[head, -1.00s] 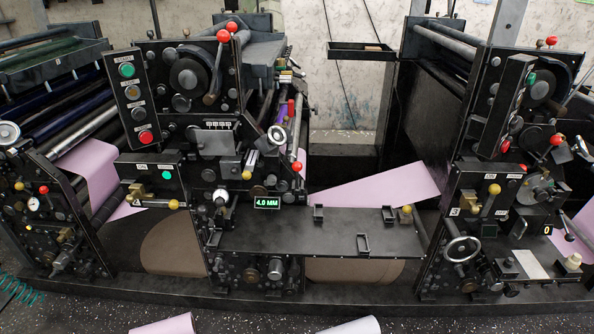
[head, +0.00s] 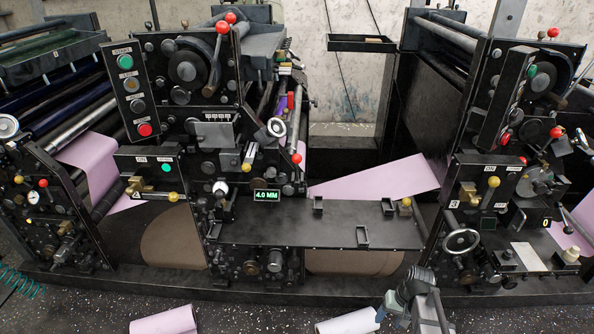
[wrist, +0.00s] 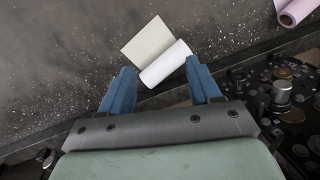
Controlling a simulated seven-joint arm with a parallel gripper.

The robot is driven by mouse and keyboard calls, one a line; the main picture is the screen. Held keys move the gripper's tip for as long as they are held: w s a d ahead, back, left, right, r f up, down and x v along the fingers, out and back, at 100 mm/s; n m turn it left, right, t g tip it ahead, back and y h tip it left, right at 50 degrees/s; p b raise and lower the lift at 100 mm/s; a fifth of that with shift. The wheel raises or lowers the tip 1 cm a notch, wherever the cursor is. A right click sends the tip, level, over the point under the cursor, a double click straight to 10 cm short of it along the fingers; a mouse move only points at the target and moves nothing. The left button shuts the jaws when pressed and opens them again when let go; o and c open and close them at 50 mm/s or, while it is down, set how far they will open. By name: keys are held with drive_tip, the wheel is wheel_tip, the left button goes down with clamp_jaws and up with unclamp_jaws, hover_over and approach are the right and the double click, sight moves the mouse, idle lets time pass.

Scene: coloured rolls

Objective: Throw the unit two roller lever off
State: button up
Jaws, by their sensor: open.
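The middle press unit has a yellow-knobbed lever (head: 173,197) lying to the right on a small panel, beside a lit green lamp (head: 166,168). The right unit, marked 3, has a yellow-knobbed lever (head: 494,182) standing up on its panel. I cannot clearly read a number two on the middle unit. My gripper (wrist: 160,66) is open and empty in the wrist view, its blue fingers apart over the floor side of the press.
A white roll (head: 348,322) and a pink roll (head: 165,321) lie on the floor in front. A black shelf (head: 320,225) with small raised brackets juts from the middle unit. Red-knobbed levers (head: 222,27) and a handwheel (head: 461,241) stick out nearby.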

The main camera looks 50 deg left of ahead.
drive_tip(key=s+a+r+n+y, duration=0.1)
drive_tip(key=a+r+n, duration=0.1)
drive_tip(key=a+r, duration=0.8)
drive_tip(key=s+a+r+n+y, duration=0.1)
drive_tip(key=s+a+r, duration=0.1)
drive_tip(key=a+r, duration=0.75)
wheel_tip(320, 180, up, 28)
drive_tip(key=f+n+t+h, duration=0.1)
drive_tip(key=n+h, duration=0.1)
drive_tip(key=h, duration=0.1)
hover_over(297, 163)
drive_tip(key=w+a, duration=0.1)
drive_tip(key=w, duration=0.1)
drive_tip(key=f, duration=0.8)
drive_tip(key=s+f, duration=0.1)
drive_tip(key=f, duration=0.4)
drive_tip(key=shift+a, duration=0.25)
drive_tip(key=shift+c, duration=0.3)
drive_tip(key=shift+w, duration=0.1)
clamp_jaws()
